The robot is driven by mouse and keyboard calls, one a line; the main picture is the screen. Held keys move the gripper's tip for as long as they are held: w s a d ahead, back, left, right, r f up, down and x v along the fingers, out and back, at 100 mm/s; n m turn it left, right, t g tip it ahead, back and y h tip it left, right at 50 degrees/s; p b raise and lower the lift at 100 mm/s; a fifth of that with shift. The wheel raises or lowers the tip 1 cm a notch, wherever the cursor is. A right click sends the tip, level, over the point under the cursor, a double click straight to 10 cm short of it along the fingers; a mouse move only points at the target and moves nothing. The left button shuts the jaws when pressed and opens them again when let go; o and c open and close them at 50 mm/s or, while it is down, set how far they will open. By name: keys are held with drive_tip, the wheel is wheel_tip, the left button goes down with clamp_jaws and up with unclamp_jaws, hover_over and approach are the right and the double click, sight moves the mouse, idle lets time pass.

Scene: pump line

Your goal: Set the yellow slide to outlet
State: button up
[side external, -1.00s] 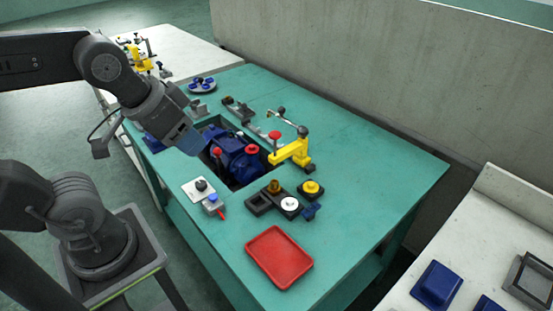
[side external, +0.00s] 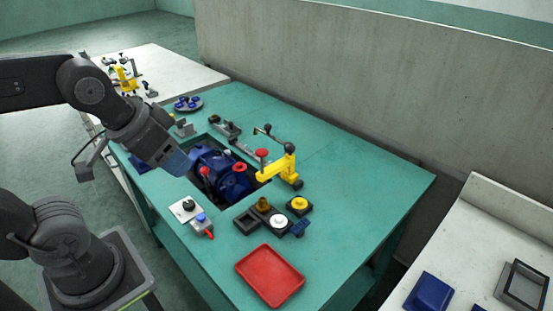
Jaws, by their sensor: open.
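A yellow bracket-like piece (side external: 278,168), which may be the yellow slide, stands at the right edge of the well in the green table. A dark knob tops its post, and a red knob (side external: 262,153) shows at its left end. Its outlet mark cannot be made out. A blue pump (side external: 222,172) with red caps sits in the well. My gripper (side external: 176,164) is open above the well's left side, left of the pump and well apart from the yellow piece. Its fingertips look blue; the gap between them is hard to see.
A red tray (side external: 270,276) lies at the table's front. Black holders with a white disc (side external: 280,221) and a yellow knob (side external: 299,203) stand right of the well. A small switch box (side external: 186,208) is at front left. The table's right side is clear.

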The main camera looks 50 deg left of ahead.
drive_tip(key=shift+o, duration=0.4)
drive_tip(key=shift+o, duration=0.3)
drive_tip(key=shift+w+r, duration=0.2)
drive_tip(key=w+a+r+g, duration=0.1)
drive_tip(key=w+r, duration=0.1)
drive_tip(key=w, duration=0.3)
drive_tip(key=w+r+g, duration=0.1)
drive_tip(key=w+r, duration=0.2)
drive_tip(key=w, duration=0.1)
drive_tip(key=m+g, duration=0.3)
drive_tip(key=g, duration=0.1)
hover_over(290, 145)
wheel_tip(290, 145, down, 11)
wheel_tip(290, 145, down, 13)
drive_tip(key=shift+w+f, duration=0.1)
